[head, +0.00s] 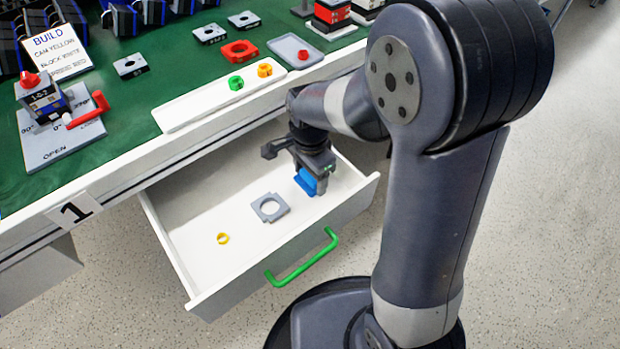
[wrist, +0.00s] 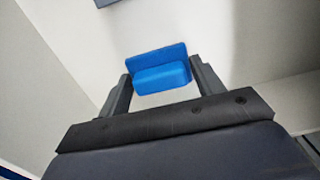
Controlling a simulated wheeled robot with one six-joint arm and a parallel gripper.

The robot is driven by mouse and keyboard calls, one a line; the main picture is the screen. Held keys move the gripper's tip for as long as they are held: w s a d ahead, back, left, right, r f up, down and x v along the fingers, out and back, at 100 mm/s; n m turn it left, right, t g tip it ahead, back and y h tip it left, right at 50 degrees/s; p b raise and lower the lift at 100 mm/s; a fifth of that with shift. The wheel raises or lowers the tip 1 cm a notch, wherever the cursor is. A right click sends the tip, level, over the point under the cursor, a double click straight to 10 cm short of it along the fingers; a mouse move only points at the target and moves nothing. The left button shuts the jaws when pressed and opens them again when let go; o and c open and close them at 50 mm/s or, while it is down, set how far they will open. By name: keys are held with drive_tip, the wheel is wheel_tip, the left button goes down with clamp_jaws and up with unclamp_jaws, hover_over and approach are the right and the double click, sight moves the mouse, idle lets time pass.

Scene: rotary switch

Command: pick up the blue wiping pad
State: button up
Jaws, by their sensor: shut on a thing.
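The blue wiping pad (head: 306,181) is in the open white drawer (head: 190,228), towards its right side in the head view. My gripper (head: 312,172) points down into the drawer and is shut on the pad. In the wrist view the pad (wrist: 158,70) sits between the two fingers of my gripper (wrist: 160,80), one at each end. I cannot tell whether the pad touches the drawer floor.
In the drawer lie a grey square plate with a round hole (head: 270,207) and a small yellow ring (head: 223,239). The drawer has a green handle (head: 302,258). Above it, the green bench (head: 130,100) holds a white tray (head: 185,112), a switch fixture (head: 55,120) and several parts.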

drive_tip(key=shift+c, duration=1)
drive_tip(key=shift+r, duration=0.1)
wheel_tip(320, 180, up, 10)
drive_tip(key=p, duration=0.3)
drive_tip(key=shift+p, duration=0.3)
